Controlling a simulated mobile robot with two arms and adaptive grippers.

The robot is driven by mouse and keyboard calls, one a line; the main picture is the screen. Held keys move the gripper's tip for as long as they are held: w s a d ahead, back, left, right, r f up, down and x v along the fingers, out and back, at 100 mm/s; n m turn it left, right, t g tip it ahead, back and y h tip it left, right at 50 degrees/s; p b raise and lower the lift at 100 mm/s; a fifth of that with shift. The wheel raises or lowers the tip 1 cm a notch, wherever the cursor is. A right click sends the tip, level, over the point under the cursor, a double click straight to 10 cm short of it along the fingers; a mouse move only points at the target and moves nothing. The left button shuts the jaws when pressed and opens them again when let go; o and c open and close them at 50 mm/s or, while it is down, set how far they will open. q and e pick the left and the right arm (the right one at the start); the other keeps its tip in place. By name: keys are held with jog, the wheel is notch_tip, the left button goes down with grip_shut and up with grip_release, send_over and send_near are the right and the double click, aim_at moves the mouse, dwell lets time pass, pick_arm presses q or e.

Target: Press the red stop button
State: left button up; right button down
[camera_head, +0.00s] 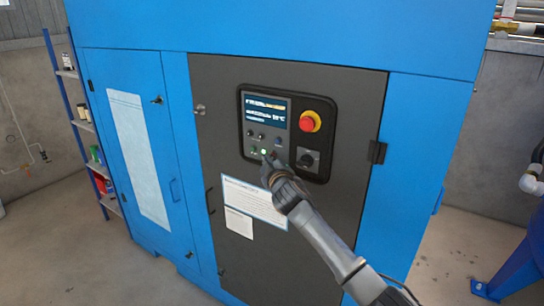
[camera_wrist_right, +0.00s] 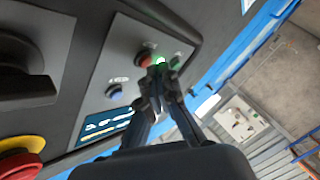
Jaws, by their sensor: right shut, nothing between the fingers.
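The control panel (camera_head: 290,135) is a black framed plate on the dark grey door of a blue machine. In the right wrist view a small red button (camera_wrist_right: 143,59) sits on the panel beside a lit green button (camera_wrist_right: 160,61). The green light (camera_head: 263,152) also shows in the head view, where the gripper hides the small red button or leaves it too small to tell. My right gripper (camera_head: 268,163) is shut and empty at the panel's lower edge. In the wrist view its fingertips (camera_wrist_right: 158,75) are close to both buttons; contact cannot be told. My left gripper is not in view.
A large red mushroom button (camera_head: 309,122) on a yellow base sits at the panel's upper right, above a black rotary knob (camera_head: 307,159). A screen (camera_head: 265,111) and a blue button (camera_wrist_right: 114,89) are nearby.

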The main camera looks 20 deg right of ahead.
jog(key=shift+w+d, duration=0.25)
jog(key=shift+d, duration=0.1)
dwell(0.7)
jog(key=shift+a, duration=0.1)
jog(key=shift+s+a, duration=0.55)
jog(key=shift+s+a+p, duration=0.35)
jog(key=shift+s+a, duration=0.4)
jog(key=shift+a, duration=0.25)
jog(key=shift+s+a+p, duration=0.35)
jog(key=shift+s+a, duration=0.4)
jog(key=shift+a, duration=0.2)
